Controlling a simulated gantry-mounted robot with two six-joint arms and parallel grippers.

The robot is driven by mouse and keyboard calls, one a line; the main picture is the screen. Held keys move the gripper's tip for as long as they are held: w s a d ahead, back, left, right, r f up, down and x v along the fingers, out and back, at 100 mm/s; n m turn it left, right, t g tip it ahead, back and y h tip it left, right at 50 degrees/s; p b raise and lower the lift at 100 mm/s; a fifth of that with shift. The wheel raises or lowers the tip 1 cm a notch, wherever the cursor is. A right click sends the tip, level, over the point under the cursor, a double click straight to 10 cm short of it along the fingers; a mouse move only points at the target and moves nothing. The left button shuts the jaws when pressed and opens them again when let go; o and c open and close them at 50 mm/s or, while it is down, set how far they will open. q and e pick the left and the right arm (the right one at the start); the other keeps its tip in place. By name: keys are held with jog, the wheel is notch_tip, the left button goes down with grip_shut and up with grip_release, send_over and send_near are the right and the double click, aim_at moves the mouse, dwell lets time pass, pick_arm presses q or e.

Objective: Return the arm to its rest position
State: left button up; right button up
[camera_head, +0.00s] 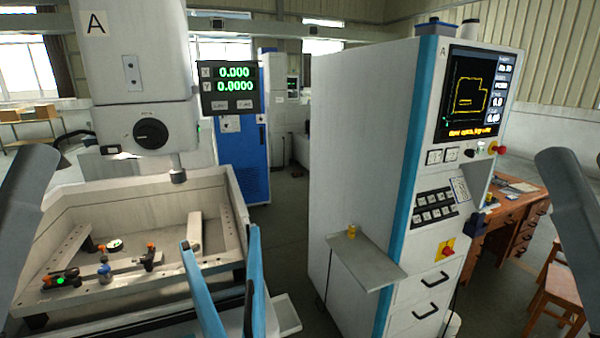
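My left gripper (220,237) reaches up from the bottom of the view, left of the middle. Its two long blue fingers are spread wide, with nothing held between them. In the picture its tips overlap the front right part of the machine tank (120,192); the gap in depth cannot be told. The dark grey link of my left arm (28,200) shows at the left edge. The dark grey link of my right arm (570,195) shows at the right edge. My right gripper is out of view.
Above the tank hangs the machine head (140,60) with its nozzle. The control cabinet (360,140) stands right of my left gripper; its small shelf (368,265) juts out and holds a small yellow object (351,232). A wooden desk (515,215) and stools stand far right.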

notch_tip(320, 180, up, 26)
jog(key=p, duration=2.2)
jog(key=shift+s, duration=0.1)
